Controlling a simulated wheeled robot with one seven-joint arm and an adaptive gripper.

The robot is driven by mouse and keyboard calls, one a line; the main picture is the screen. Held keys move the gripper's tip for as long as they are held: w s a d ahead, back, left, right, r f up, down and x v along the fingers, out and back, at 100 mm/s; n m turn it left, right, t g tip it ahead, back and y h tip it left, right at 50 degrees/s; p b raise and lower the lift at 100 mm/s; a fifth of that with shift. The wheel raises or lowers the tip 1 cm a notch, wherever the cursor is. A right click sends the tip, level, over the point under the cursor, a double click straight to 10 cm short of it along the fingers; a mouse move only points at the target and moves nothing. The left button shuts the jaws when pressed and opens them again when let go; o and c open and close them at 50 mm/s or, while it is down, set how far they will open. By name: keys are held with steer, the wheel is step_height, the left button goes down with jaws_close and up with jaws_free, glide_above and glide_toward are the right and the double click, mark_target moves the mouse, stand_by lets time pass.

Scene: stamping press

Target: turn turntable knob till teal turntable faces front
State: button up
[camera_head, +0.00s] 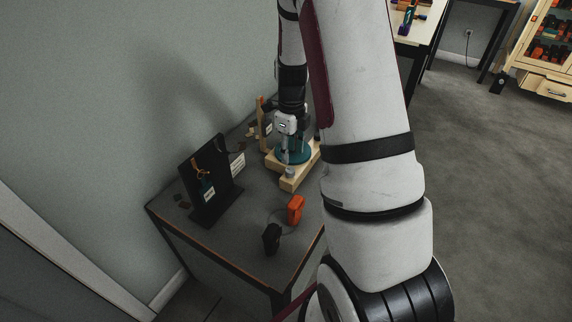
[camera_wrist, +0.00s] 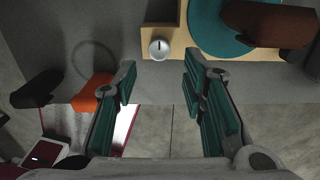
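The teal turntable (camera_head: 297,156) sits on a pale wooden base (camera_head: 291,184) on the dark table, partly hidden by my arm. In the wrist view the teal turntable (camera_wrist: 208,37) is at the top right, with a brown part lying over it. The turntable knob (camera_wrist: 160,48), round and pale with a dark mark, is on the wooden base (camera_wrist: 183,47) left of the turntable. My gripper (camera_wrist: 160,66) is open, its teal-padded fingers apart on either side of the knob in the picture. Nothing shows between the pads; I cannot tell how high they are above the knob.
An orange object (camera_head: 295,208) and a black object (camera_head: 271,238) stand near the table's front edge. A black board (camera_head: 207,180) with a hanging tag stands at left. A wooden post (camera_head: 261,117) rises behind the turntable. The wall is close behind the table.

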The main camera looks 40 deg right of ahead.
mark_target(290, 170)
step_height(290, 170, down, 7)
steer(key=b, duration=0.5)
steer(key=shift+f+b, duration=0.2)
steer(key=shift+b, duration=0.1)
steer(key=shift+r, duration=0.1)
steer(key=c, duration=0.6)
steer(key=m, duration=0.3)
steer(key=shift+a+m, duration=0.1)
steer(key=shift+m, duration=0.3)
steer(key=shift+c, duration=0.2)
steer(key=m, duration=0.3)
steer(key=shift+m, duration=0.4)
steer(key=m, duration=0.9)
steer(key=shift+m, duration=0.4)
steer(key=o, duration=0.9)
